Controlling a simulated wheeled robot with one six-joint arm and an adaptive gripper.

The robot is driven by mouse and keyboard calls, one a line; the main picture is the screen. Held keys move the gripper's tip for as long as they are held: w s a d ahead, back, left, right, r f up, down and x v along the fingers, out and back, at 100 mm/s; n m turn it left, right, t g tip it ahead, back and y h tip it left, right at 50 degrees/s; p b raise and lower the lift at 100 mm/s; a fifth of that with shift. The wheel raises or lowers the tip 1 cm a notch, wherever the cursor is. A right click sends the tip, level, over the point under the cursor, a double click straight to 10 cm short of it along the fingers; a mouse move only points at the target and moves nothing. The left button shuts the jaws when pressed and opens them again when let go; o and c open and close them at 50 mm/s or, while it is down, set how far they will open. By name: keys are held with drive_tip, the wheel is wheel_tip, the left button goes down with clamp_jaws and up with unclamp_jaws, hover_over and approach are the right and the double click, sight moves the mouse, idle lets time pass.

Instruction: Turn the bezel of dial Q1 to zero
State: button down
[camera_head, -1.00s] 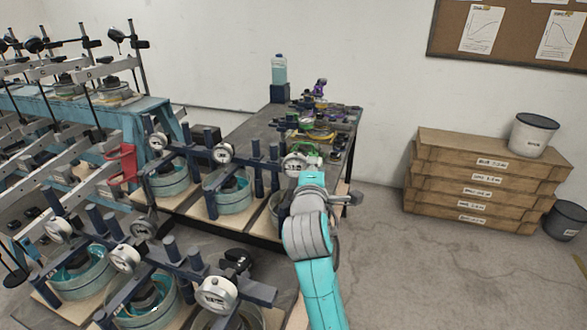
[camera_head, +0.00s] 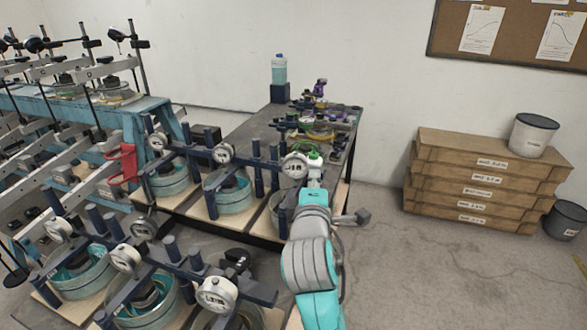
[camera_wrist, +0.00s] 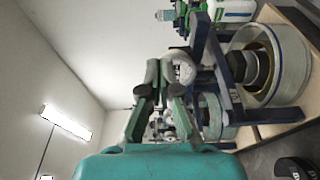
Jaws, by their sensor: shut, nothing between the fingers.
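Several white dial gauges sit on dark blue crossbars above teal rings. The dial nearest my gripper (camera_head: 295,166) is at the right end of the back row. Its label is too small to read, so I cannot tell whether it is Q1. My gripper (camera_wrist: 158,72) is shut and empty, its green fingertips together. In the wrist view a pale round dial (camera_wrist: 184,68) shows just right of the fingertips, partly covered by them. I cannot tell whether they touch. In the head view my arm hides the lower right of that stand.
A front row of stands with another dial (camera_head: 214,294) is left of my arm. A dark bench (camera_head: 262,128) with small green and purple parts lies behind. Wooden boxes (camera_head: 480,190) stand at right. The floor between is clear.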

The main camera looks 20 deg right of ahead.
drive_tip(key=w+d+f, duration=0.2)
drive_tip(key=w, duration=0.3)
drive_tip(key=shift+w+f, duration=0.3)
idle(0.7)
drive_tip(key=shift+w+a, duration=0.1)
idle(0.6)
drive_tip(key=shift+r, duration=0.3)
idle(0.3)
drive_tip(key=v, duration=0.6)
drive_tip(key=shift+d, duration=0.35)
idle(0.3)
